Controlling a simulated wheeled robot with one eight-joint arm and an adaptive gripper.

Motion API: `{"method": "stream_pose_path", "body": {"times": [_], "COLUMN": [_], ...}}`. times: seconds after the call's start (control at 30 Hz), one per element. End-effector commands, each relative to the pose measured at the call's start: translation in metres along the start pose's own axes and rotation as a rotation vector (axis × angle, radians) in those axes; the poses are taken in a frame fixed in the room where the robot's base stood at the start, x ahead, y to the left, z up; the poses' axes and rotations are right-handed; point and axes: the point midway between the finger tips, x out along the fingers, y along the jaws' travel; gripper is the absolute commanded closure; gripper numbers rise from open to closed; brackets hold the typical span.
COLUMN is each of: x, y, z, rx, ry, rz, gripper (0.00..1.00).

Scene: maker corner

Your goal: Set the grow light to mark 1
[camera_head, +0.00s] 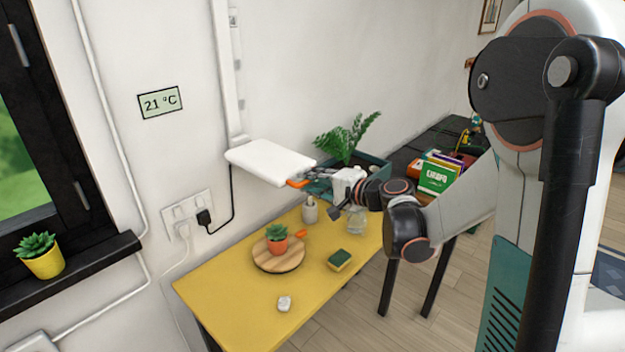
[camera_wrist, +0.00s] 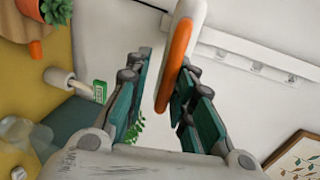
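The grow light (camera_head: 268,160) is a white flat panel with an orange grip (camera_head: 298,183) at its front end. It is mounted on a white vertical rail (camera_head: 236,100) on the wall, low above the table. My gripper (camera_head: 314,180) is at the orange grip, coming from the right. In the wrist view, the orange grip (camera_wrist: 176,62) lies between the spread fingers of my gripper (camera_wrist: 168,72), nearer the right one, with a clear gap to the left one. The rail also shows there (camera_wrist: 250,55), with small fittings; I cannot read any mark numbers.
The yellow table (camera_head: 225,300) below holds a wooden board (camera_head: 268,262) with a small potted succulent (camera_head: 277,238), a bottle (camera_head: 310,210), a glass jar (camera_head: 356,222) and a sponge (camera_head: 340,259). A planter with a fern (camera_head: 350,137) stands behind my gripper. A cord (camera_head: 230,200) hangs from the light to a socket.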

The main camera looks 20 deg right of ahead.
Motion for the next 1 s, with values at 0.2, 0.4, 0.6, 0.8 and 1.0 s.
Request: {"method": "stream_pose_path", "body": {"times": [0.2,0.4,0.6,0.8,1.0], "x": [0.001,-0.001,-0.024,-0.066,-0.100], "y": [-0.001,-0.002,-0.002,-0.002,-0.001], "z": [0.000,-0.001,-0.002,-0.002,-0.002], "rx": [0.001,0.002,0.002,0.003,0.002], "ry": [0.000,0.001,0.004,0.005,0.004], "rz": [-0.002,-0.003,-0.003,-0.003,-0.002], "gripper": [0.80,0.80,0.80,0.80,0.80]}}
